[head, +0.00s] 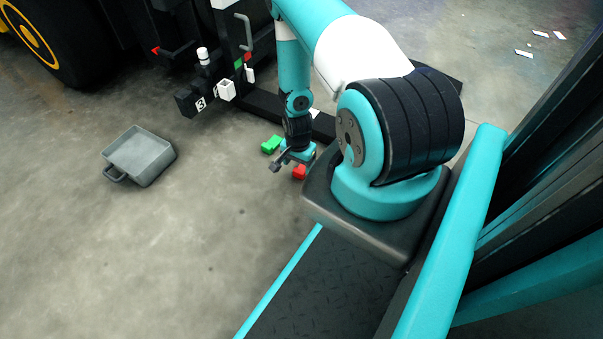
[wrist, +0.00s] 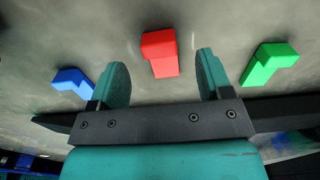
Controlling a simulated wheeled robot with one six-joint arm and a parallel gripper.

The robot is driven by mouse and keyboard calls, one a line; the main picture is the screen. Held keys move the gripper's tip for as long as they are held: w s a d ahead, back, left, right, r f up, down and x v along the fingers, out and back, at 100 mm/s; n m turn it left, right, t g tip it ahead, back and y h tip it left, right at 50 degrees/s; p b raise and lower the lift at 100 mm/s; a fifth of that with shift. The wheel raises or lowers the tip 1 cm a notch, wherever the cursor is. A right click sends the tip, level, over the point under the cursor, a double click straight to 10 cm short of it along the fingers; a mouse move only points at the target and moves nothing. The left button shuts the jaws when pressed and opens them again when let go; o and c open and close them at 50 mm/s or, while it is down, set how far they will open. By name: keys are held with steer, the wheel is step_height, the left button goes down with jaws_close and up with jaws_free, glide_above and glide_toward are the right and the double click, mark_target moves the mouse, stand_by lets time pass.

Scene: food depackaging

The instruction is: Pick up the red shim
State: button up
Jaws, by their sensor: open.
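The red shim (wrist: 160,54) is a small L-shaped block. It lies on the concrete floor in the wrist view, beyond my fingertips and between their lines. My gripper (wrist: 158,75) is open and empty, with a teal finger on each side. The shim appears apart from both fingers. In the head view the red shim (head: 299,172) shows on the floor just right of my gripper (head: 290,166), partly hidden by my arm.
A green block (wrist: 268,64) lies to the right and a blue block (wrist: 72,80) to the left in the wrist view. A grey tray (head: 140,155) sits on the floor at left. A black machine frame (head: 262,100) stands behind my gripper. The floor in front is clear.

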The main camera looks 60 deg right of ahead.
mark_target(298, 171)
step_height(298, 171, down, 5)
steer(key=b, duration=0.3)
steer(key=shift+r+b, duration=0.1)
steer(key=shift+b, duration=0.25)
steer(key=shift+r, duration=0.1)
steer(key=shift+c, duration=0.2)
steer(key=c, duration=1)
step_height(298, 171, up, 20)
steer(key=p, duration=1.1)
steer(key=shift+p, duration=0.35)
steer(key=shift+s, duration=0.1)
